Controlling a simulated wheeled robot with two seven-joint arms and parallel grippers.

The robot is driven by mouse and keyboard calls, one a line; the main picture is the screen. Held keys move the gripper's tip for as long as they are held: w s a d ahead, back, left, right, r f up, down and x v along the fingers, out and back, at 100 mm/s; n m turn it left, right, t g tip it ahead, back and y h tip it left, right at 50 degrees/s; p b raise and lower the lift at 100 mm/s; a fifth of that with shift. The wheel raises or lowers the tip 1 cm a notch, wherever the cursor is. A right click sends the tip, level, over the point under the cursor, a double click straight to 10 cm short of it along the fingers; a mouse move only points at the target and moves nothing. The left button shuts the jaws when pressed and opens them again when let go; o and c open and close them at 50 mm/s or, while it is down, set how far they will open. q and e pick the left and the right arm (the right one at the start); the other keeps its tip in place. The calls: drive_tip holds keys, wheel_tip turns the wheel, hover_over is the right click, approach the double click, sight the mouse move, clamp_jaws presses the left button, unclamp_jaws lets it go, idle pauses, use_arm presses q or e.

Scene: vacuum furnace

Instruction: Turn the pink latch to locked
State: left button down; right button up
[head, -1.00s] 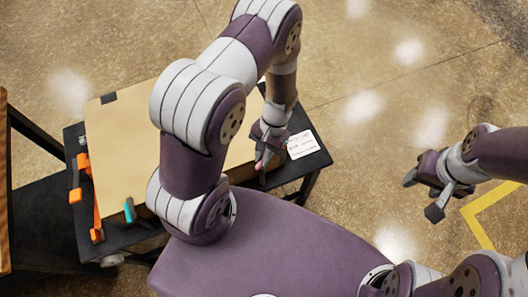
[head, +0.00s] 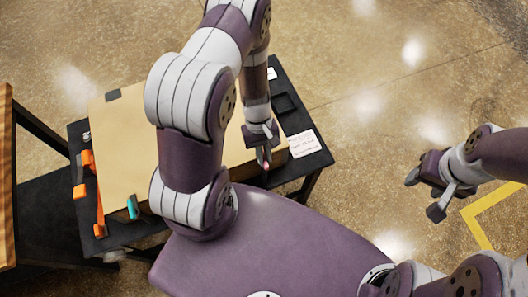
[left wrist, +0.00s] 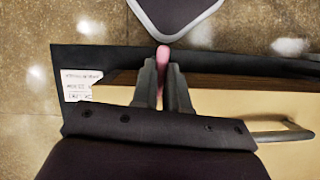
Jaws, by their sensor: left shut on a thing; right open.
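The pink latch (head: 266,166) is at the near right edge of the tan box-like furnace top (head: 160,150), mostly hidden by my left gripper. In the left wrist view, the pink latch (left wrist: 162,56) shows as a short rounded bar sticking out between the fingertips. My left gripper (head: 264,158), also in the left wrist view (left wrist: 163,70), points down and is shut on the latch. Any lock marking is too small or hidden to read. My right gripper (head: 428,190) is open and empty, off to the right above the floor.
A white label card (head: 304,143) lies on the black table (head: 284,75), right of the latch. A teal handle (head: 132,207) and orange pieces (head: 99,215) are along the left side. A wooden-edged table stands at far left. The floor at right is clear, with a yellow line.

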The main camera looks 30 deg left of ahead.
use_arm(q)
drive_tip(key=shift+s+n, duration=0.15)
drive_tip(key=shift+n, duration=0.45)
drive_tip(key=c, duration=1.1)
unclamp_jaws()
drive_tip(key=shift+c, duration=0.2)
drive_tip(key=v, duration=1.2)
drive_tip(key=shift+s+a+r, duration=0.15)
drive_tip(key=shift+s+r, duration=0.05)
drive_tip(key=shift+r, duration=0.15)
